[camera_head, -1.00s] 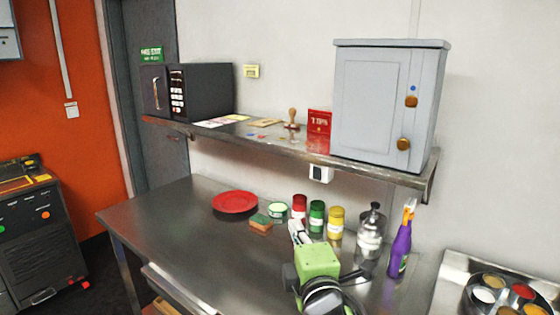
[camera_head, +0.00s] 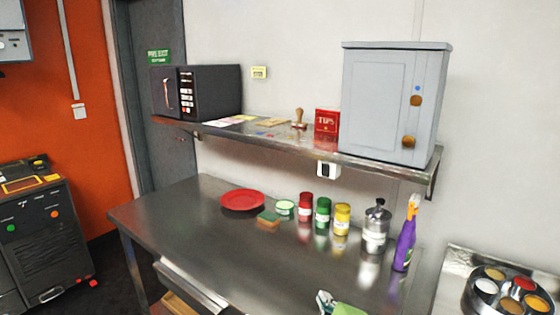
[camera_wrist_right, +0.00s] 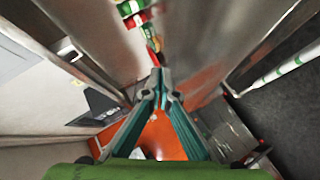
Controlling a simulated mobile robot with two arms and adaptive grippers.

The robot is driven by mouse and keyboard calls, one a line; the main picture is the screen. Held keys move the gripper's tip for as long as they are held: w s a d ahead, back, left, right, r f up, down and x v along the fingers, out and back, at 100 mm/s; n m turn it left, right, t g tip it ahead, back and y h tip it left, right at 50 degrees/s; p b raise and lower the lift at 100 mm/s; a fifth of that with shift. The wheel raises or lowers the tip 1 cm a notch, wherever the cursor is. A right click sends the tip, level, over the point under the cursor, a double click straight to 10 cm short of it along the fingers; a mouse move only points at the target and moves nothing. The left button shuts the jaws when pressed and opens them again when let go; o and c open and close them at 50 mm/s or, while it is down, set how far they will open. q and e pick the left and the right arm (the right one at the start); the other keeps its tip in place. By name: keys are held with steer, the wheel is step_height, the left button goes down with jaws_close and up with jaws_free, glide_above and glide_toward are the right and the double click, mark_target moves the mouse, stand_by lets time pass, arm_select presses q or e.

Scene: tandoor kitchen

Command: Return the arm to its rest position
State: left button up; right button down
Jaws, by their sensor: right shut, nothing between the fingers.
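My right gripper (camera_head: 325,300) shows at the bottom edge of the head view, over the front part of the steel table (camera_head: 200,240). Only its tip and part of its green body are in the picture. In the right wrist view its two fingers (camera_wrist_right: 160,88) come together at the tips with nothing between them. It stands apart from the things on the table. My left gripper is not in view.
On the table stand a red plate (camera_head: 242,200), a sponge (camera_head: 268,219), several jars (camera_head: 323,212), a metal canister (camera_head: 375,230) and a purple bottle (camera_head: 404,246). A shelf (camera_head: 280,140) holds a microwave (camera_head: 215,92) and a grey cabinet (camera_head: 390,105). The table's front middle is clear.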

steer(key=s+d+f+m+g, duration=0.35)
steer(key=s+f, duration=0.35)
steer(key=s, duration=0.3)
steer(key=s+d+f+m+g+h, duration=0.1)
steer(key=s+d+f+m+g, duration=0.25)
steer(key=s+f, duration=0.55)
steer(key=s+d+f+m+g, duration=0.35)
steer(key=s+f+m, duration=0.2)
steer(key=s, duration=0.55)
step_height(320, 180, down, 29)
steer(key=s+n+b, duration=0.1)
steer(key=s, duration=0.1)
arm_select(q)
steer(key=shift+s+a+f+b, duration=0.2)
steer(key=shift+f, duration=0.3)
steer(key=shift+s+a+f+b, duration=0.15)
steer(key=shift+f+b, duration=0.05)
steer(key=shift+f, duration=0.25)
arm_select(e)
steer(key=s+d+f+g, duration=0.2)
steer(key=s+d+f, duration=0.1)
steer(key=s+f, duration=1.2)
steer(key=shift+s+d+f, duration=0.15)
steer(key=shift+s+f, duration=0.05)
steer(key=shift+s, duration=0.35)
